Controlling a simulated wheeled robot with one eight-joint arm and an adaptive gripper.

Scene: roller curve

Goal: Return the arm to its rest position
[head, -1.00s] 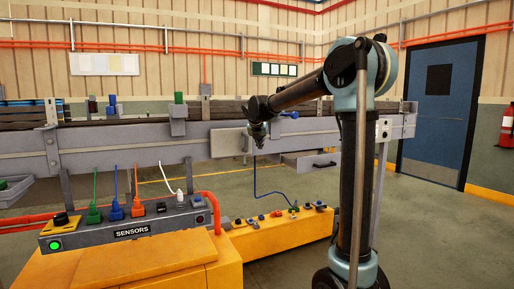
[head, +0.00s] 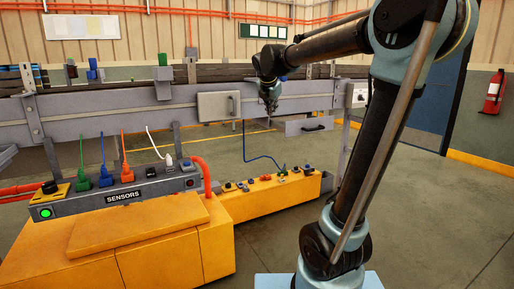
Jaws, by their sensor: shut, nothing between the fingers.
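My arm rises from the lower right of the head view, bends at the top right and reaches left across the picture. My gripper (head: 271,106) hangs pointing down at the end of the arm, in front of the grey conveyor rail. It is small in the picture, shut and empty. A small grey box (head: 218,105) on the rail is just left of it. I cannot tell how far the gripper is from the rail.
A SENSORS panel (head: 117,193) with colored plugs stands on a yellow cabinet (head: 140,245) at the left. A yellow connector box (head: 270,197) with a blue cable lies below the gripper. The grey conveyor rail (head: 120,115) runs behind. Open floor lies at the lower right.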

